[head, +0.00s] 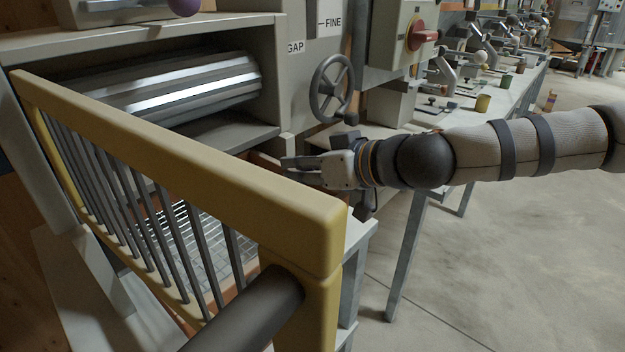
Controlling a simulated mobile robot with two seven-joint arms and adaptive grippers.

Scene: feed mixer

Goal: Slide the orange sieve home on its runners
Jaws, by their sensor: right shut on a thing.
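The orange sieve (205,250) shows in the head view behind the bars of a yellow guard, low under the mill's rollers. I see its wire mesh and parts of its orange frame; the guard's rail and bars hide much of it. My right gripper (286,163) comes in from the right, just beyond the guard's top rail, fingers pointing left. It is shut at the sieve's right side; the exact contact is too small and partly covered to make out. The runners cannot be made out clearly. My left gripper is not in view.
The yellow guard (180,160) crosses the near left side. A handwheel (332,88) and a red switch (423,36) are above my right gripper. A bench (500,100) with several small fixtures runs away at the right. The floor (500,260) at the right is clear.

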